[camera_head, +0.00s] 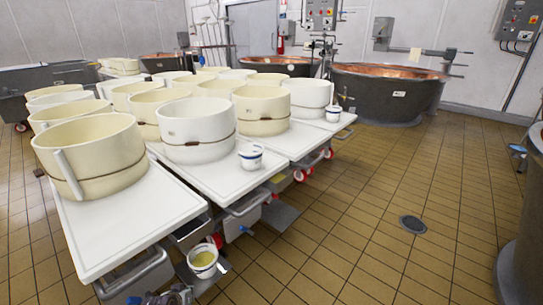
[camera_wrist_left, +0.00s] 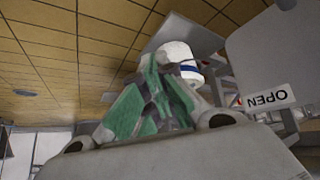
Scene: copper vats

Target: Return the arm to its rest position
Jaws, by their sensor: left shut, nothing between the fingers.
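My left gripper (camera_wrist_left: 160,85) fills the middle of the left wrist view, its green-padded fingers shut with nothing between them. In the head view, part of my left gripper (camera_head: 172,297) shows at the bottom edge, low beside the carts. A small white bucket with yellowish content (camera_head: 203,258) is just above and right of it there. In the wrist view a white bucket with a blue band (camera_wrist_left: 182,58) is partly hidden behind the fingers; I cannot tell whether they touch. My right gripper is in neither view.
White-topped carts (camera_head: 110,232) carry several cream and white cheese moulds (camera_head: 195,128). Small white buckets (camera_head: 250,157) stand near the cart edges. Copper vats (camera_head: 385,92) stand at the back. Another vat (camera_head: 525,225) is at the right edge. The tiled floor (camera_head: 370,220) between is open, with a round drain (camera_head: 413,224).

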